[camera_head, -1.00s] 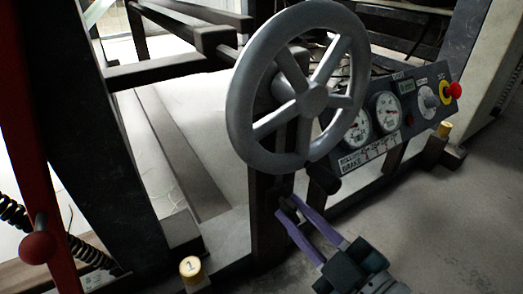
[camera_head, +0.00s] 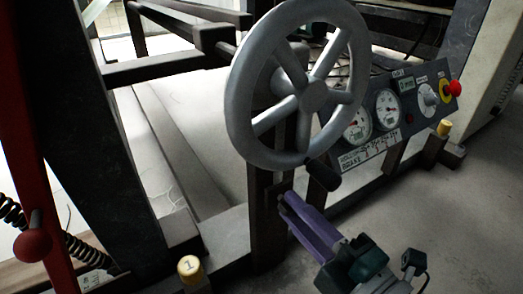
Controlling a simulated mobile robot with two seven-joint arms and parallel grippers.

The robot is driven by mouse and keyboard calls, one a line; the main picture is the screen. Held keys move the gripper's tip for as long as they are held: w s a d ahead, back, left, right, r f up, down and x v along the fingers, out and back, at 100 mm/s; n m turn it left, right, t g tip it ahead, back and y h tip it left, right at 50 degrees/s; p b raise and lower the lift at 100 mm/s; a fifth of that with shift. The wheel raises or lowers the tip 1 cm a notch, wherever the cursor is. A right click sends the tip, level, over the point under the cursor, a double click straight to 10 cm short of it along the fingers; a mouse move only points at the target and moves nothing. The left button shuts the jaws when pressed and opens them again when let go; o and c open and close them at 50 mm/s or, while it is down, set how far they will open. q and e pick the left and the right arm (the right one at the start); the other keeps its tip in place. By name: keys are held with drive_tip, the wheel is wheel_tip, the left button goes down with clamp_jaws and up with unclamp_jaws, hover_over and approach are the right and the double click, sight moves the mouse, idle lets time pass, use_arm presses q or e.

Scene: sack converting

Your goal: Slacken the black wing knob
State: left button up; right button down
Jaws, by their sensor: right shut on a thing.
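The black wing knob (camera_head: 281,198) sits on the dark upright post below the large grey handwheel. Only a small dark part of it shows at my fingertips; the rest is hidden by the fingers. My right gripper (camera_head: 286,203), with purple fingers, reaches up from the lower right and is shut on the knob. Its fingers now overlap in the view, one nearly in front of the other. My left gripper is not in view.
The grey handwheel (camera_head: 233,110) with its black handle (camera_head: 322,175) hangs just above my right gripper. A gauge panel (camera_head: 372,142) with a red button (camera_head: 455,88) stands right. A red lever ball (camera_head: 33,245) is at left. Open floor lies lower right.

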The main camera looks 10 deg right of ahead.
drive_tip(key=shift+a+r, duration=0.1)
drive_tip(key=shift+r, duration=0.1)
idle(0.3)
drive_tip(key=c, duration=1.1)
unclamp_jaws()
drive_tip(key=shift+c, duration=0.2)
drive_tip(key=o, duration=0.4)
drive_tip(key=shift+f, duration=0.2)
drive_tip(key=shift+s, duration=0.15)
drive_tip(key=shift+p+v, duration=1.7)
drive_tip(key=shift+v, duration=3.2)
